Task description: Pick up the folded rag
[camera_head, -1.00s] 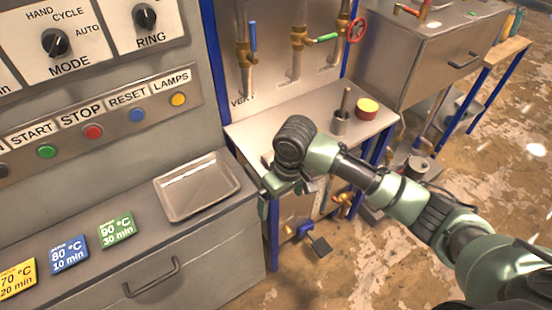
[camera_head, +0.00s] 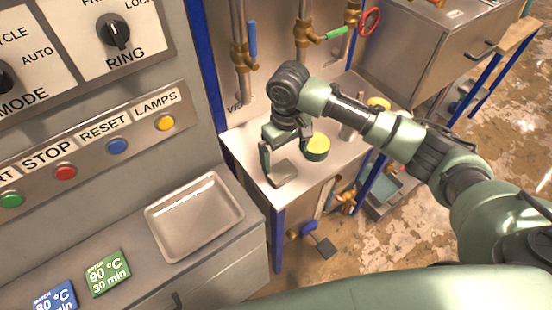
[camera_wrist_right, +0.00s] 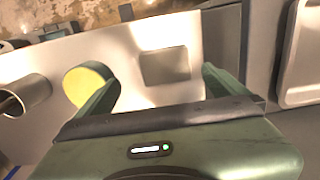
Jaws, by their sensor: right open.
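The folded rag appears to be the small flat grey square (camera_head: 282,172) lying on the steel bench top near its front left edge. It also shows in the right wrist view (camera_wrist_right: 165,66), in front of the fingers and between their lines. My right gripper (camera_head: 285,151) hangs over the bench just above the grey square, fingers pointing down. In the right wrist view its two fingers (camera_wrist_right: 160,82) are spread apart with nothing between them touching. My left gripper is not in view.
A round green tub with a yellow top (camera_head: 318,148) stands close beside my right gripper. A metal cup (camera_head: 350,130) and another yellow-topped tub (camera_head: 378,103) are farther right. Pipes with valves (camera_head: 305,35) rise behind the bench. An empty metal tray (camera_head: 195,243) lies on the left cabinet.

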